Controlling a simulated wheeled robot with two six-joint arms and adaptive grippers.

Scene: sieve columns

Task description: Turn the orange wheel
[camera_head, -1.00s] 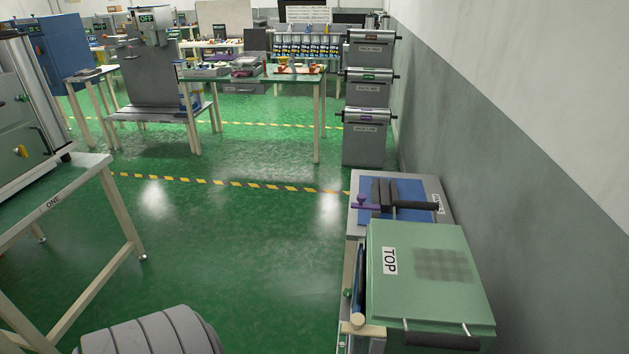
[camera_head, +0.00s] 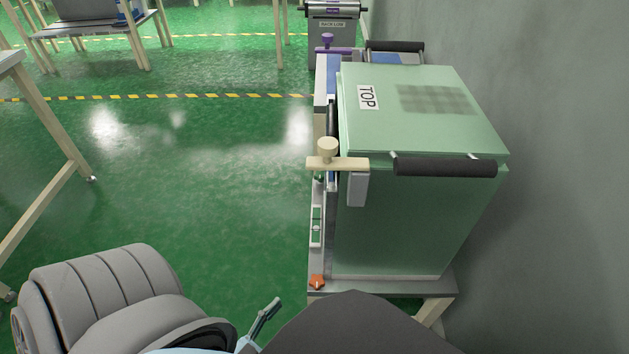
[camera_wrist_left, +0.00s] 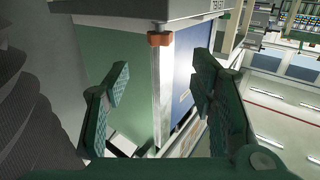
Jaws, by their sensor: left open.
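The orange wheel (camera_head: 317,282) is a small lobed knob at the near left corner of the grey bench top, beside the foot of the green TOP box (camera_head: 400,215). My left gripper (camera_head: 262,322) is low in the head view, left of the wheel and nearer to me, partly hidden by dark parts in front. In the left wrist view the orange wheel (camera_wrist_left: 160,38) shows beyond and between the spread fingers of my left gripper (camera_wrist_left: 158,84). The fingers are open, empty and apart from the wheel. My right gripper is not in view.
A cream knob and bar (camera_head: 328,155) and a black handle (camera_head: 445,167) stick out from the box. A purple handle (camera_head: 328,42) is behind it. A grey wall (camera_head: 560,180) stands close on the right. Green floor (camera_head: 220,190) is clear to the left.

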